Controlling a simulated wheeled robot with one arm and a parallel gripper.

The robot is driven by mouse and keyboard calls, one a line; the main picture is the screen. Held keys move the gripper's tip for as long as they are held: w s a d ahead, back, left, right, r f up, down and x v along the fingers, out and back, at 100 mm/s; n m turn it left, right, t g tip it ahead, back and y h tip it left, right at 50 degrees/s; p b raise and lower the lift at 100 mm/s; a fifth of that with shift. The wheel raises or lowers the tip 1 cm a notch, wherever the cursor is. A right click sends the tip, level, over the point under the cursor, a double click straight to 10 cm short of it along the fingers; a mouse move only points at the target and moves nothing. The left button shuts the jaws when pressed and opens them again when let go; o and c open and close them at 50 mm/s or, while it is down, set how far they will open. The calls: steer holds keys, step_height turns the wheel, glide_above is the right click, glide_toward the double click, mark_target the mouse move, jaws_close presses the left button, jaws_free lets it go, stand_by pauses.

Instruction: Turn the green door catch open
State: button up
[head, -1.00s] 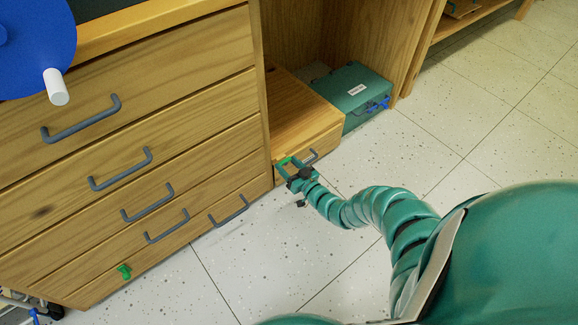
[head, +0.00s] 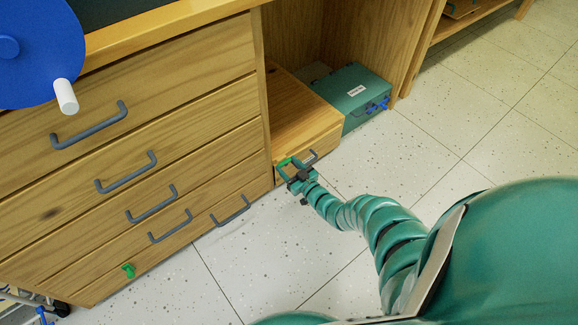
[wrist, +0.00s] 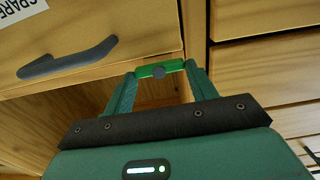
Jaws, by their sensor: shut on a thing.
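The green door catch (wrist: 174,66) is a short bar with a grey round pivot (wrist: 159,72). In the wrist view it lies roughly level at the edge of a wooden front (wrist: 110,30), beside an upright post (wrist: 195,30). My gripper (wrist: 160,72) is shut on the catch, one fingertip at each end of the bar. In the head view my gripper (head: 293,172) is at the low wooden box (head: 310,117), where a bit of green shows at the fingers. The catch's exact angle is hard to tell there.
A grey handle (wrist: 70,58) is on the same front. A large drawer unit (head: 60,190) stands to the left, with another green catch (head: 128,270) low on it. A teal case (head: 352,92) lies behind the box. The speckled floor (head: 470,110) to the right is clear.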

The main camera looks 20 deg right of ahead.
steer(key=o, duration=1)
steer(key=shift+s, duration=0.1)
steer(key=p+v, duration=0.7)
steer(key=v, duration=1)
steer(key=shift+s+d, duration=0.1)
